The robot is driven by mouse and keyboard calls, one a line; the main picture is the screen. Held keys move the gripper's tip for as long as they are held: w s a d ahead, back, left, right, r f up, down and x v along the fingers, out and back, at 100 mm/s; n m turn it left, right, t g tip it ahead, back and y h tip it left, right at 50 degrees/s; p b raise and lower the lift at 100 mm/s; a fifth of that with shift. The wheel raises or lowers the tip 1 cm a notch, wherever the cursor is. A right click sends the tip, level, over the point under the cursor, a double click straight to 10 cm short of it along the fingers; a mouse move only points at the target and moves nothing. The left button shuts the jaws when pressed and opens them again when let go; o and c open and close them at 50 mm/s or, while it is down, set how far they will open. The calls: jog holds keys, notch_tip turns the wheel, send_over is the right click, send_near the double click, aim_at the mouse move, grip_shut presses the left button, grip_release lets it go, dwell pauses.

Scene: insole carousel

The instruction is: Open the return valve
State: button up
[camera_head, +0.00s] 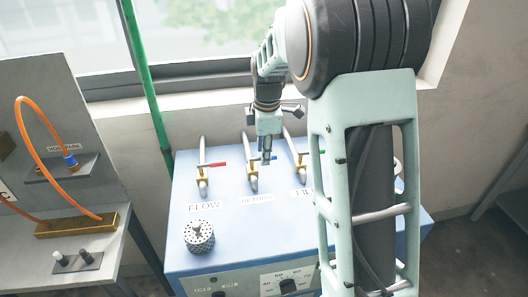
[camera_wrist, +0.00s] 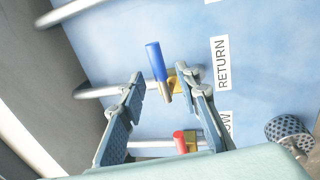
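The return valve is the middle of three on a blue box. It has a brass body (camera_head: 252,167) on a grey pipe and a blue lever (camera_wrist: 155,60). The RETURN label (camera_wrist: 223,63) lies beside it; the label also shows in the head view (camera_head: 257,199). The lever lies across its pipe. My gripper (camera_wrist: 161,82) is open and empty, pointing down over this valve. In the wrist view the lever appears between and just beyond the fingertips; I cannot tell whether they touch. In the head view my gripper (camera_head: 265,150) partly hides the lever.
The flow valve's red lever (camera_head: 218,164) is to the left, also across its pipe. A third valve (camera_head: 301,173) is close on the right, partly behind my arm. A perforated cylinder (camera_head: 199,237) stands on the box (camera_head: 180,215). A green pole (camera_head: 147,85) rises at left.

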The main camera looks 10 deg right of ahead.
jog(key=shift+f, duration=0.4)
jog(key=shift+c, duration=0.4)
grip_shut()
jog(key=shift+w, duration=0.1)
